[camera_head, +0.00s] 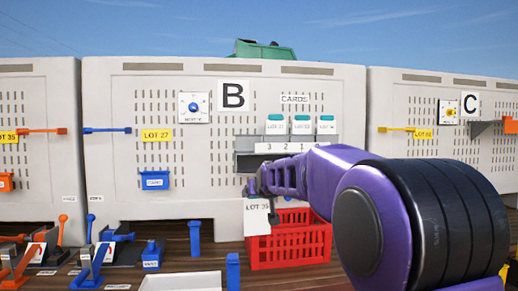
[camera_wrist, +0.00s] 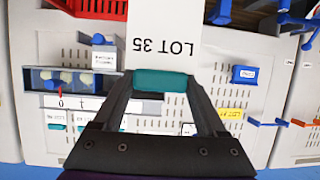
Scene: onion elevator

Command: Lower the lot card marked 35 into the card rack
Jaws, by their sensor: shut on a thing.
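My gripper (camera_head: 264,190) is shut on the teal top edge of the white lot card reading LOT 35 (camera_head: 257,218). The card hangs below my fingers, in front of panel B and beside a red crate. In the wrist view the card (camera_wrist: 163,38) reads upside down, its teal edge between my fingertips (camera_wrist: 162,82). The card rack (camera_head: 285,147) is on panel B under a CARDS sign, with a numbered white strip. Three teal-topped white cards (camera_head: 301,125) stand at it. The held card is lower than the rack and apart from it. My arm hides the rack's right part.
The red crate (camera_head: 290,240) stands on the wooden table under the rack. A blue bin (camera_head: 155,180) and a dial (camera_head: 194,107) are on panel B's left. Blue posts (camera_head: 233,270), a white tray (camera_head: 180,281) and levers crowd the front left.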

